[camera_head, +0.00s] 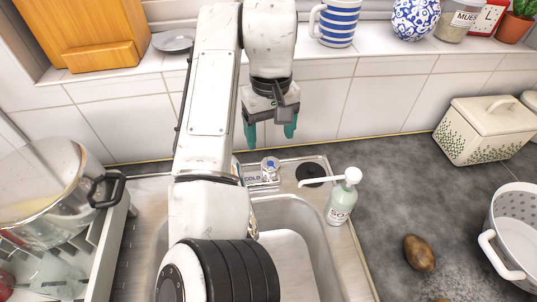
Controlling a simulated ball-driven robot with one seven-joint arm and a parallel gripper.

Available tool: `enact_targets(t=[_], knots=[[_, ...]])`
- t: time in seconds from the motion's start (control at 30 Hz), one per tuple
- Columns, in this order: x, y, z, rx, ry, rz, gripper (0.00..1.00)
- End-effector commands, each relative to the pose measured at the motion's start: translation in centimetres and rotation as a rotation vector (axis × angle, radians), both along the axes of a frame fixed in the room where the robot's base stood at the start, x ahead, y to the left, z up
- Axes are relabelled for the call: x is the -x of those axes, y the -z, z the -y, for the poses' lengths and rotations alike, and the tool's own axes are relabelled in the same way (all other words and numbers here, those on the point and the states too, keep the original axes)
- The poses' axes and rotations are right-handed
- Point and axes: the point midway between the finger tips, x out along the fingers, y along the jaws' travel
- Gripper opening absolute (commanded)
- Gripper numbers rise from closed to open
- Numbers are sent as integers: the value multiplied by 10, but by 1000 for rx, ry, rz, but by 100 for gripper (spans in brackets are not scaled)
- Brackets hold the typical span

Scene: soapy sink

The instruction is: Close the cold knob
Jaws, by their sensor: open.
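The cold knob (270,166) is a small clear knob with a blue cap on the sink's back ledge. A label reading COLD (252,180) sits just left of it. My gripper (270,133) points down with its teal fingertips apart and empty, and in the picture it appears just above the knob, not touching it. How far the knob is turned cannot be told. My arm hides the left part of the ledge and much of the sink (318,225); the faucet and any water are not clearly seen.
A soap bottle (341,199) stands close right of the knob, its spout reaching left. A dish rack with a pot (40,190) is at left. A potato (419,252), white colander (515,235) and patterned box (485,130) are at right. A striped mug (338,22) stands on the back shelf.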

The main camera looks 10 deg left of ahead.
Motion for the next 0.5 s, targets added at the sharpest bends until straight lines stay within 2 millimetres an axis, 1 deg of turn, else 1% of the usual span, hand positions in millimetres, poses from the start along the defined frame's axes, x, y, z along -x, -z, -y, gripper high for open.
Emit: enact_targets(t=[0.03,0.2,0.4,0.5], knots=[[0,11,2,5,2,-1,76],[-1,43,3,6,3,1,76],[0,73,2,4,1,1,76],[0,85,2,3,1,1,76]])
